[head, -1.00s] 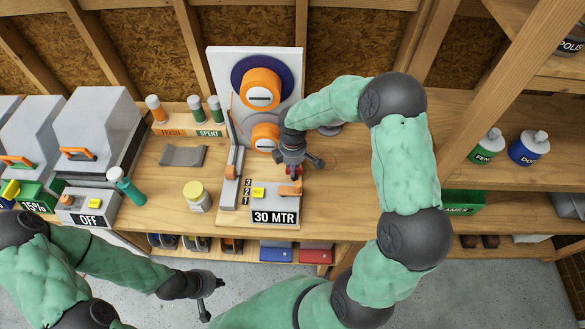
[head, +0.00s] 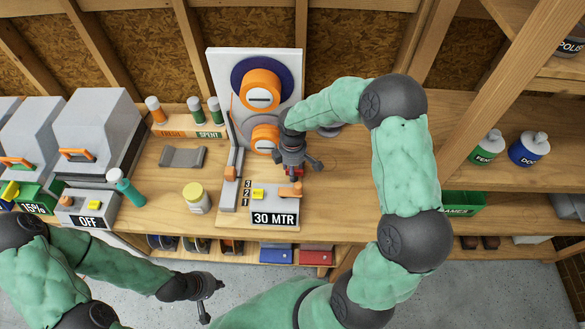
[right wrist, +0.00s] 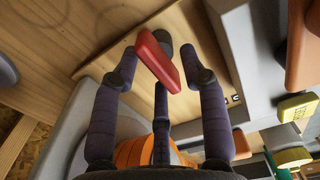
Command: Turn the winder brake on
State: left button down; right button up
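The winder has a white back panel (head: 225,66), two orange spools and a grey control box (head: 285,205) reading "30 MTR". My left gripper (head: 210,297) is open and empty, low in front of the bench.
An orange knob (head: 290,190) sits on the box. A yellow-lidded jar (head: 197,198) and a grey tray (head: 183,157) stand left.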

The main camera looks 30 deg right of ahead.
notch_tip(320, 180, up, 12)
dwell(0.6)
dwell(0.5)
